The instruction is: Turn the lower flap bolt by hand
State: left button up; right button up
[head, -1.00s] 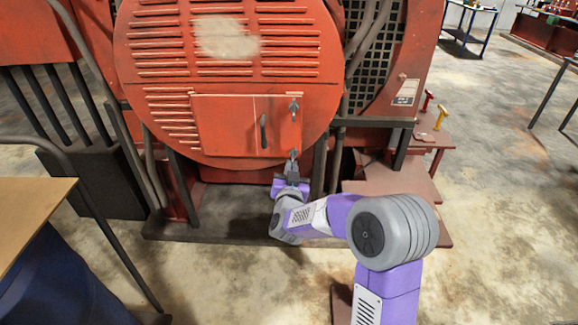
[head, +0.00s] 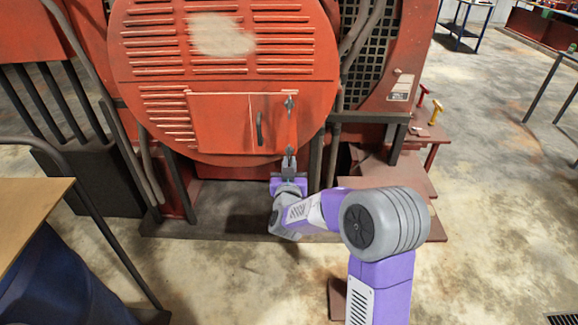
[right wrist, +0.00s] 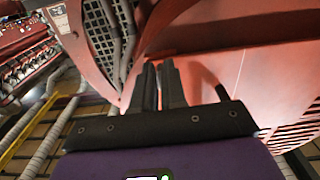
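The red flap (head: 222,125) sits shut in the lower part of the round louvred cover (head: 152,75), with a dark handle (head: 259,129). A grey upper bolt (head: 290,105) shows at its upper right. My right gripper (head: 289,153) points up at the flap's lower right corner, where the lower bolt is hidden or cannot be told from the fingertips. In the right wrist view the two dark fingers (right wrist: 158,72) stand close together with a narrow gap, near the red surface. I cannot tell whether they hold anything. My left gripper is not in view.
Dark pipes (head: 336,125) run beside the cover on the right. A dark base ledge (head: 215,222) lies below. A wooden tabletop (head: 30,210) is at the left edge. Open concrete floor (head: 490,190) lies to the right.

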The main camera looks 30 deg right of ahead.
jog(key=o, duration=0.3)
jog(key=shift+f, duration=0.1)
jog(key=shift+o, duration=0.2)
jog(key=v, duration=0.7)
jog(key=shift+s+p, duration=0.3)
jog(key=shift+p, duration=0.05)
jog(key=shift+a, duration=0.15)
